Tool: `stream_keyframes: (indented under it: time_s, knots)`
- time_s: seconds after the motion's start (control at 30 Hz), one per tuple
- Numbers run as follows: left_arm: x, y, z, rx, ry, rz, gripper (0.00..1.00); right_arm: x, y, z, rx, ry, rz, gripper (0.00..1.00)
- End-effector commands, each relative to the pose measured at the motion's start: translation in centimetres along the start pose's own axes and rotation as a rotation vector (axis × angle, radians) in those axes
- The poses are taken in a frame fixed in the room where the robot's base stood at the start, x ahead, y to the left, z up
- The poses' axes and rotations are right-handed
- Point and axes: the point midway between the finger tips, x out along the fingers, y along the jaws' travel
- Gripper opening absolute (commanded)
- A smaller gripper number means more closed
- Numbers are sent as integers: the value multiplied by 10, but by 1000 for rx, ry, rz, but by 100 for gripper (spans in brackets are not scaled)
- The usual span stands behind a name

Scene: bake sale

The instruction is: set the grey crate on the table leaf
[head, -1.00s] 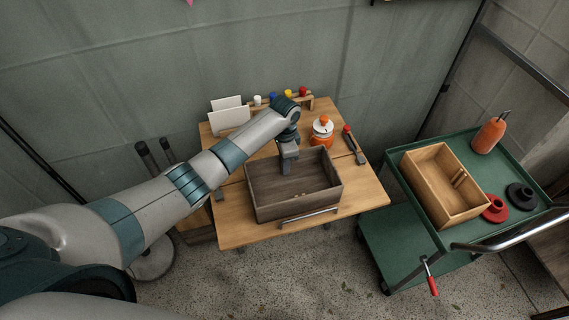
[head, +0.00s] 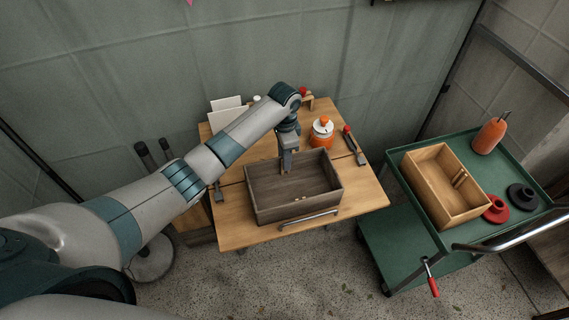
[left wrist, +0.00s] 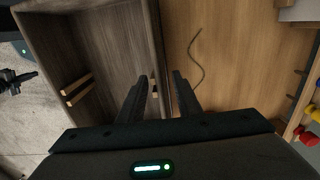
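The grey crate (head: 262,205) is an open wooden box. It sits level on the front part of the wooden table (head: 367,195), by the front edge with the metal bar; its far side lies near the seam across the top. My left gripper (head: 286,169) points down at the crate's far wall. In the left wrist view my left gripper (left wrist: 159,88) is open, one finger on the crate's inner side and one over the table, with the wall of the crate (left wrist: 105,45) between them. Two light wooden bars show inside the crate.
An orange-lidded jar (head: 321,132), white cards (head: 228,114) and a paint rack stand at the table's back. A black clamp (head: 354,148) lies right of the crate. A green cart (head: 413,205) at right carries a light wooden box (head: 424,180) and an orange bottle (head: 490,135).

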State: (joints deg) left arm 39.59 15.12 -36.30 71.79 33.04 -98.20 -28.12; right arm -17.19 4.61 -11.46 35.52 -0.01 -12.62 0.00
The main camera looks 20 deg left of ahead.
Motion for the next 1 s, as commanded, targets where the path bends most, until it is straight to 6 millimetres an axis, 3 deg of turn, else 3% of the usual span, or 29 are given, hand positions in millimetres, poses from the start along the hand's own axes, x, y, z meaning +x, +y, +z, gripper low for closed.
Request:
stream_keyframes:
  time_s: [0.2,0.43,0.6,1.0]
  knots:
    - [-40,-1,-1,1,3,-4,31,9,0,1,0,0,0,0]
    - [-70,-1,0,0,2,-2,31,14,0,1,0,0,0,0]
    - [-79,0,0,0,0,0,31,15,0,1,0,0,0,0]
    - [-80,0,0,1,0,0,31,15,0,1,0,1,0,0]
